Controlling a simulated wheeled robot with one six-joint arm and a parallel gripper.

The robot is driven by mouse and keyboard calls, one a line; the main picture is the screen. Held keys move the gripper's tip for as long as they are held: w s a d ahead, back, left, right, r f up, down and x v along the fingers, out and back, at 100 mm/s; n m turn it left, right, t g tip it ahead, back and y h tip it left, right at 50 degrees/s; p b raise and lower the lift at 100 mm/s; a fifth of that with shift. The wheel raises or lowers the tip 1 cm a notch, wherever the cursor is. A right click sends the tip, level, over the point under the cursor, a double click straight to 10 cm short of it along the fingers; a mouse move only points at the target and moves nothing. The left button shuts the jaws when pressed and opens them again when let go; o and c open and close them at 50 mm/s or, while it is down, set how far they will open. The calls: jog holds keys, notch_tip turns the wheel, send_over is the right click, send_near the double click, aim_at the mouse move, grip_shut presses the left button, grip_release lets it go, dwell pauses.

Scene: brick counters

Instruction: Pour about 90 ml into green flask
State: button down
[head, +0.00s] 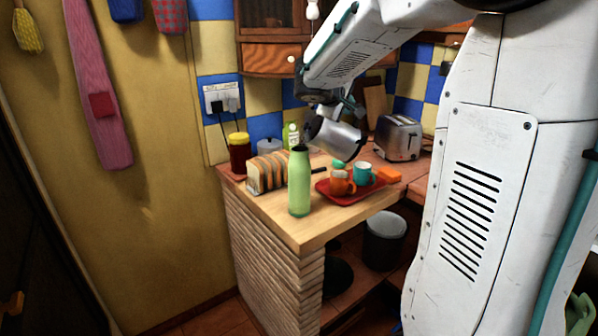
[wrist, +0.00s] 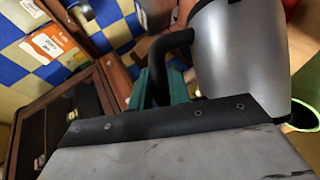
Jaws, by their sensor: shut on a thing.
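The green flask (head: 299,187) stands upright near the left front part of the wooden counter, its dark mouth at the top. My gripper (head: 347,108) is shut on the black handle of a silver jug (head: 337,138). The jug is tilted, its mouth end to the left, just above and beside the flask's top. No stream of liquid shows, and the level inside the jug and flask is hidden. In the wrist view the jug (wrist: 240,60) fills the upper right, with its handle between the teal fingers. A green rim (wrist: 303,116) shows at the right edge, probably the flask.
A red tray (head: 327,195) holds an orange mug (head: 341,184) and a teal mug (head: 364,174) right of the flask. A loaf of sliced bread (head: 268,172) is behind left. A toaster (head: 398,137) stands at the back right. The counter's front corner is clear.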

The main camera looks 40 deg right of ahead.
jog(key=shift+w+a+r+n+h, duration=0.35)
jog(key=shift+w+a+r+h, duration=0.15)
jog(key=shift+a, duration=0.2)
jog(key=shift+w+a+r+n+h, duration=0.25)
jog(key=shift+a+r+n+h, duration=0.15)
jog(key=shift+a+r, duration=0.25)
dwell(1.8)
jog(key=s+d+f+m+y, duration=0.2)
jog(key=d+f, duration=0.1)
jog(key=shift+d+f+y, duration=0.2)
jog(key=shift+d+y, duration=0.1)
jog(key=shift+y, duration=0.1)
jog(key=shift+s+d+f+m+t+y, duration=0.2)
jog(key=shift+d+f+m+y, duration=0.15)
jog(key=shift+f, duration=0.25)
jog(key=shift+s+d+f+m+t+y, duration=0.15)
jog(key=shift+d+f+m+y, duration=0.1)
jog(key=shift+f+y, duration=0.25)
jog(key=shift+f, duration=0.1)
